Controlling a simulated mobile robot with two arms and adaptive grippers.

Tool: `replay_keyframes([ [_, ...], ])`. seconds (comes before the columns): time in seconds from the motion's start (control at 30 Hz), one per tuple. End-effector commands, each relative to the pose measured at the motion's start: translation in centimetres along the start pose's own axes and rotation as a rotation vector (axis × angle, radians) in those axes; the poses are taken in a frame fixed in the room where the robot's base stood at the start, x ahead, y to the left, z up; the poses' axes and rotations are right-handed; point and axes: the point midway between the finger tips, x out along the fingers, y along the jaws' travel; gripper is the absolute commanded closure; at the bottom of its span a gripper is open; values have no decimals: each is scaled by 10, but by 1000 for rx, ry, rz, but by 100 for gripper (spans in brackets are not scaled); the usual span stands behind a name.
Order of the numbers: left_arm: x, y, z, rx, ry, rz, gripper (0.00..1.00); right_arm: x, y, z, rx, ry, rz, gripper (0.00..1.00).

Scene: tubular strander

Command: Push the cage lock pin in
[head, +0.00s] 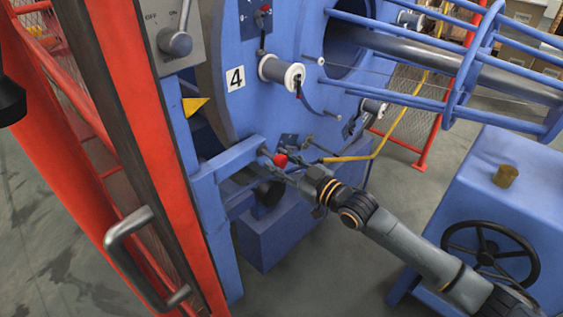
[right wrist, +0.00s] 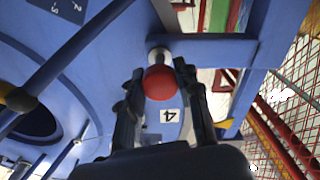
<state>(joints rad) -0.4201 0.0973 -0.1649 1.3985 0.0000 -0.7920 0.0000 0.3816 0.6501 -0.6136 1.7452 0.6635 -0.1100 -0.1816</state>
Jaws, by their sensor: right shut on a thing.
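The cage lock pin has a red ball knob (head: 281,160) at the end of the blue bracket bar (head: 236,155), low beside the cage's big blue disc (head: 222,80). In the right wrist view the red knob (right wrist: 160,83) is in front of a short silver shaft (right wrist: 158,55) that meets the blue bar (right wrist: 210,50). My right gripper (head: 290,168) reaches in from the lower right and is shut on the knob, one finger on each side (right wrist: 160,90). How deep the pin sits is hard to tell.
A red guard frame (head: 130,130) with a grey handle (head: 145,250) stands at the left. A switch box (head: 176,35) is above. A wire spool (head: 280,72) sits on the disc near the "4" label (head: 236,78). A blue cabinet with a black handwheel (head: 490,252) is at the right.

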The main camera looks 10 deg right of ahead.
Motion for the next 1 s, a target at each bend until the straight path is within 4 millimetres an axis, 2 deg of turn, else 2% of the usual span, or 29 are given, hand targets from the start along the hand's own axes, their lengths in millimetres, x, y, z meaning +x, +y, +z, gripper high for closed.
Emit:
replay_keyframes([
  [0.07, 2, 0, 0, 0, -3, 0, 60, 8, 0, 1, 1, 1, 1, 100],
  [0.13, -7, 0, -13, 0, 16, 1, 60, 18, 1, 1, 0, 3, 2, 100],
  [0.23, -13, 0, -19, -1, 21, 0, 60, 30, 0, 1, 0, 2, 1, 100],
  [0.57, -15, 0, -20, -1, 19, -1, 60, 34, 1, -1, 0, 1, 1, 100],
  [0.6, -15, 0, -20, -1, 19, -1, 60, 34, 1, -1, 0, 1, 1, 59],
  [0.67, -15, -1, -20, -1, 19, -1, 60, 34, 1, -1, 0, 1, 1, 47],
  [0.7, -15, -1, -20, -1, 19, -1, 60, 34, 0, -1, 0, 1, 1, 43],
  [1.0, -15, 0, -18, -1, 16, 0, 60, 33, 0, 0, 0, 0, 0, 43],
])
